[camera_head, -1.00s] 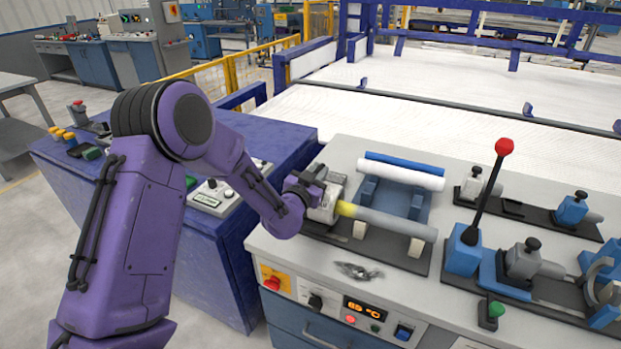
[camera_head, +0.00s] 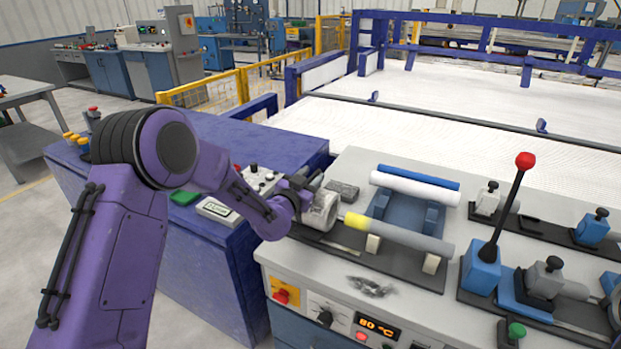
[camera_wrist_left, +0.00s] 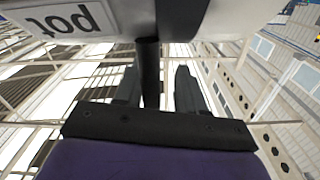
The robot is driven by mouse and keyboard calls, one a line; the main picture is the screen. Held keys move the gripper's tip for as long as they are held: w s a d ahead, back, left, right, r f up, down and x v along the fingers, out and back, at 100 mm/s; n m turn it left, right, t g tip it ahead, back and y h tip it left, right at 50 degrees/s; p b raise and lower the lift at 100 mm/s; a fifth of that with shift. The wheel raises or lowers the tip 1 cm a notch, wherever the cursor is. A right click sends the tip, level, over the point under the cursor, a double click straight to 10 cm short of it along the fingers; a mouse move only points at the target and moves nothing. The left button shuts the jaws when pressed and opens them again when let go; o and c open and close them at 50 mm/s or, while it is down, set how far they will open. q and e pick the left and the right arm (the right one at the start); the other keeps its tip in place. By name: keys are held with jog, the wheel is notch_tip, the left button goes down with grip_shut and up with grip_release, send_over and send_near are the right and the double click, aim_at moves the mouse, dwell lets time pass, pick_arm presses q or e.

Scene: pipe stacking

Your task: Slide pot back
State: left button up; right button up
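The pot (camera_head: 320,211) is a short pale metal cylinder lying on its side on the dark rail at the bench's left end. A grey pipe (camera_head: 408,238) with a yellow-glowing end (camera_head: 357,221) rests on supports to its right. A gap shows between pot and yellow end. My left gripper (camera_head: 304,184) is at the pot's left side. In the left wrist view, the label "pot" (camera_wrist_left: 65,20) shows upside down, and a black post (camera_wrist_left: 149,75) stands between the two separated fingers (camera_wrist_left: 158,80). Whether they press on it is unclear. My right gripper is not in view.
A blue cradle (camera_head: 400,212) with white and blue rolls (camera_head: 415,188) stands behind the pipe. A red-knobbed lever (camera_head: 508,205) rises to the right. A blue cabinet (camera_head: 225,275) stands left of the bench. The bench top before the rail holds a dark smudge (camera_head: 371,287).

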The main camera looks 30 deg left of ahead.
pick_arm(q)
jog(key=shift+d, duration=0.15)
jog(key=s+b, duration=0.2)
jog(key=s, duration=0.8)
jog(key=shift+s, duration=0.3)
